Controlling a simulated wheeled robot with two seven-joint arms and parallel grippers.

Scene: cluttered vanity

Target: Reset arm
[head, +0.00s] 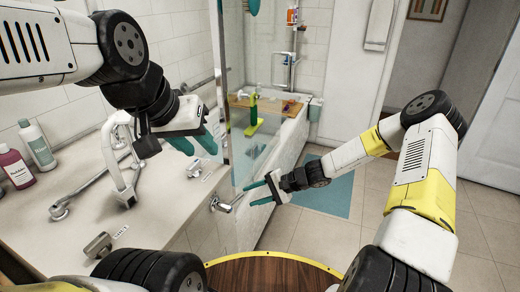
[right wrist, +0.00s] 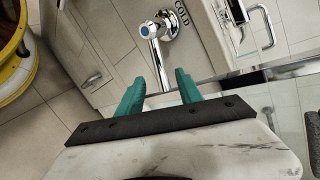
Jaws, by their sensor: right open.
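My left gripper (head: 195,142) hangs above the right part of the vanity top, near the glass panel. Its teal fingers point down and to the right and look apart, with nothing seen between them. My right gripper (head: 262,188) is lower, in front of the bathtub, with its teal fingers pointing left.
A glass panel (head: 222,75) rises between the grippers. A blue mat (head: 325,195) lies on open floor.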

